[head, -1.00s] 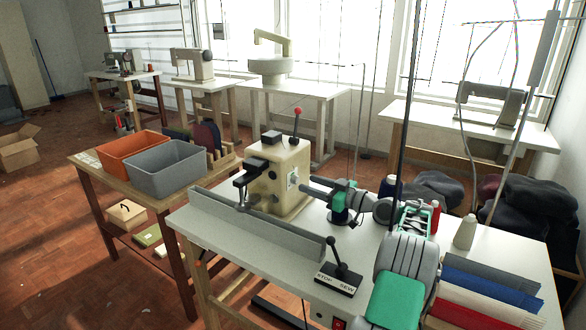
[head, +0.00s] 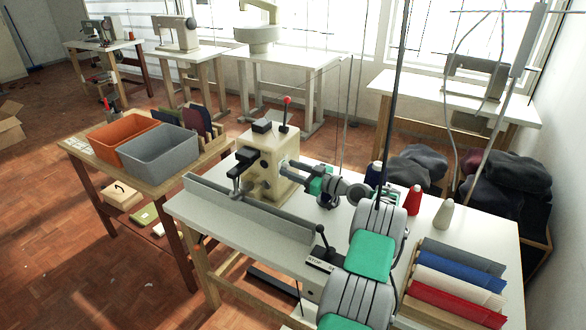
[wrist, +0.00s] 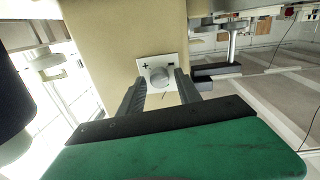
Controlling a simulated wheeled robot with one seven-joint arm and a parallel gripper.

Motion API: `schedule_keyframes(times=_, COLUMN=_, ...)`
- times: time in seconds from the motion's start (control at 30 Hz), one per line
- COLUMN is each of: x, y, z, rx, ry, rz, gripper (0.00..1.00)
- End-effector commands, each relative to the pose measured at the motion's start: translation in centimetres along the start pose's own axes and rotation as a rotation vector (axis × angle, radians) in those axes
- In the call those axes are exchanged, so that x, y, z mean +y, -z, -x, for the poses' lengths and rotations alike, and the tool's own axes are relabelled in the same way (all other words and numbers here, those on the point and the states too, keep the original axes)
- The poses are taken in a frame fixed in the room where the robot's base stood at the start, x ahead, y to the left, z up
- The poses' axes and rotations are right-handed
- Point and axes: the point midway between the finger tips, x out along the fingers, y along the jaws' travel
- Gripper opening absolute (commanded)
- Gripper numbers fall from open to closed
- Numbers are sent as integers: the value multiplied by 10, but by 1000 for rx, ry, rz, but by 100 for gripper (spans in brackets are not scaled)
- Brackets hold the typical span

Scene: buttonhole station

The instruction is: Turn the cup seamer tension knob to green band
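A round grey knob (wrist: 160,77) sits on a white plate (wrist: 144,66) with plus and minus marks, on the side of a cream machine (wrist: 100,40). The machine also shows in the head view (head: 262,160), with a red-balled lever on top. My gripper (wrist: 162,80) is open, with one finger on each side of the knob in the wrist view. I cannot tell whether the fingers touch it. In the head view my gripper (head: 290,172) is close against the machine's right side and hides the knob. No green band is visible.
The machine stands on a white table (head: 215,215) with a long grey guard (head: 250,208) in front. A stop/sew lever (head: 322,240), thread cones (head: 413,200) and rolled fabrics (head: 450,280) are nearby. Orange (head: 123,137) and grey bins (head: 158,150) stand on the left table.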

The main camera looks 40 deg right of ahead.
Motion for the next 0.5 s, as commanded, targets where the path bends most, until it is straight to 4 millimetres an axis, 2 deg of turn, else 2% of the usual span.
schedule_keyframes(times=0.03, x=0, y=0, z=0, rx=0, ry=0, rz=0, gripper=36)
schedule_keyframes(times=0.4, x=2, y=0, z=2, rx=0, ry=-3, rz=-1, gripper=5)
schedule_keyframes(times=0.5, x=2, y=0, z=2, rx=-1, ry=-4, rz=-1, gripper=0)
